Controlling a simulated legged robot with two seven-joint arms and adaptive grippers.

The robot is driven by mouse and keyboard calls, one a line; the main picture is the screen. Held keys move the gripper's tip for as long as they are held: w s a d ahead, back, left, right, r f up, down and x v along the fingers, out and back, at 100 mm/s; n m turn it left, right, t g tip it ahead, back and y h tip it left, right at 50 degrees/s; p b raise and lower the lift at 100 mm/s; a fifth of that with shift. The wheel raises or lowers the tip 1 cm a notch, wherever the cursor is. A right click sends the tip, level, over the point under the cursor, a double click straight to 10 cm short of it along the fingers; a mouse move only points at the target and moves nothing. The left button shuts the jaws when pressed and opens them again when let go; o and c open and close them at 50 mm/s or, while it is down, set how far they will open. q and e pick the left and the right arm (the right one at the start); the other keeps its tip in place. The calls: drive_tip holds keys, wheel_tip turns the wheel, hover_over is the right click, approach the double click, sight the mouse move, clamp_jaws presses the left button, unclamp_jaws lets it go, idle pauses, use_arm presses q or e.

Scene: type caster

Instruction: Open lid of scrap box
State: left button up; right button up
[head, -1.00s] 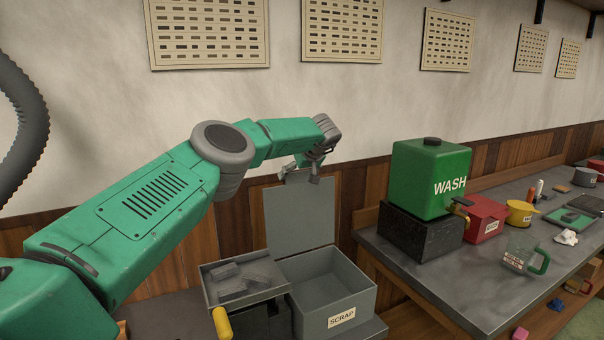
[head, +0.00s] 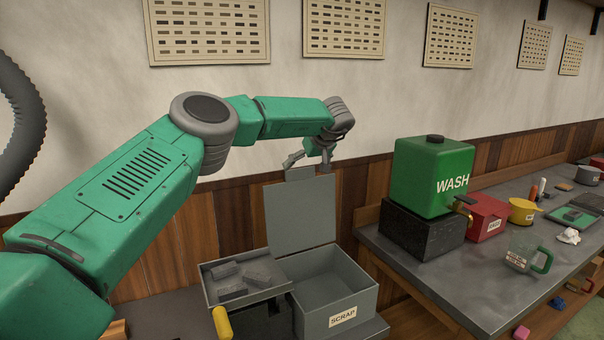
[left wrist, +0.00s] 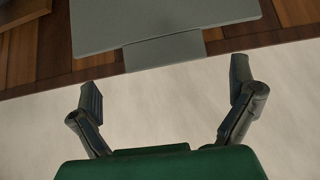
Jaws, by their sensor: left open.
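The grey scrap box (head: 345,299), labelled SCRAP, stands on a low grey surface, and its inside shows empty. Its lid (head: 300,218) stands upright at the back of the box, with a small tab (head: 299,173) on its top edge. In the left wrist view the lid (left wrist: 165,22) and its tab (left wrist: 165,52) lie ahead of the fingers. My left gripper (head: 309,164) is open just above the lid's top edge. In the left wrist view the fingers (left wrist: 167,98) are wide apart with nothing between them, clear of the tab. My right gripper is not in view.
A grey tray (head: 286,288) with several dark bars and a yellow handle (head: 222,323) sits left of the box.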

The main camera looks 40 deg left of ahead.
use_arm(q)
drive_tip(key=v, duration=0.5)
idle(0.3)
